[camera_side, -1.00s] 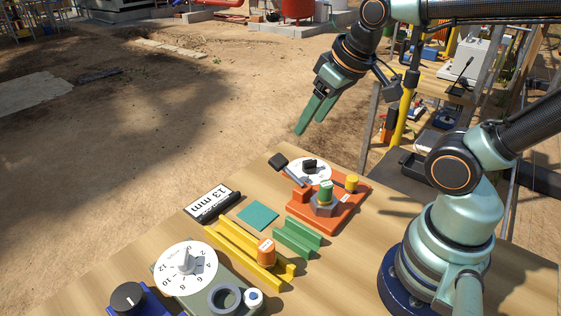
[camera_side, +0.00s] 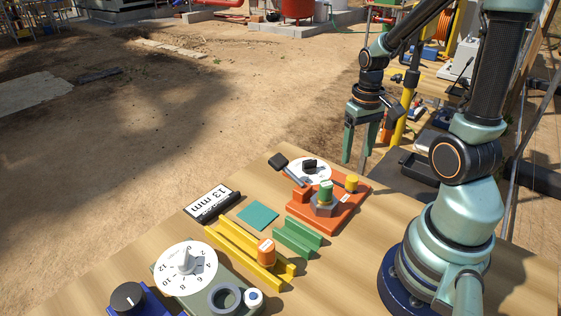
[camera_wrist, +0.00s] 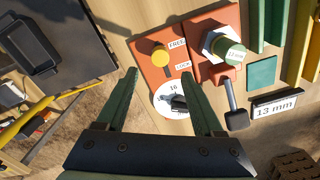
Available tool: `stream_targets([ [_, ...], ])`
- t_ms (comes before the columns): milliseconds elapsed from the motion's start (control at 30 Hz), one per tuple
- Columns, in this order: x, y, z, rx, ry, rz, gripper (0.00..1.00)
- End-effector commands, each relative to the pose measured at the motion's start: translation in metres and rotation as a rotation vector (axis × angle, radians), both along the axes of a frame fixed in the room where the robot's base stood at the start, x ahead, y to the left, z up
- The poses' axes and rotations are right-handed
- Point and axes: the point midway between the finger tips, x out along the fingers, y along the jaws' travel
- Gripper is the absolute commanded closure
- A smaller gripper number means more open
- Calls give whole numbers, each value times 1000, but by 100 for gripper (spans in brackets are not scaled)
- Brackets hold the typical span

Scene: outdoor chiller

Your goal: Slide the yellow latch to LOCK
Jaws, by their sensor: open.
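The yellow latch (camera_side: 351,183) is a short upright knob on the orange base plate (camera_side: 335,214). In the wrist view the yellow latch (camera_wrist: 160,54) stands beside the FREE label (camera_wrist: 177,43) and the LOCK label (camera_wrist: 183,66). I cannot tell exactly which label it lines up with. My gripper (camera_side: 357,155) points down, open and empty, above the far right side of the plate. In the wrist view my gripper (camera_wrist: 160,74) has its fingers apart, one on each side of the dial and latch area. No contact with the latch shows.
A white dial (camera_side: 313,168) with a black knob, a black-ended lever (camera_side: 280,161) and a green-topped hex nut (camera_side: 325,197) crowd the latch. Green (camera_side: 297,238) and yellow rails (camera_side: 238,246) lie nearer the camera.

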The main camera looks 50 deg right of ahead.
Motion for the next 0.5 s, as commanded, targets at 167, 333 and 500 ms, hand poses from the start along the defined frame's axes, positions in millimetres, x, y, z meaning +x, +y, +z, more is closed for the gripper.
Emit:
stream_targets([
  [167, -1, 1, -33, 4, 6, 1, 31],
  [333, -1, 1, -56, 3, 4, 1, 31],
  [500, 0, 1, -72, 1, 3, 1, 31],
])
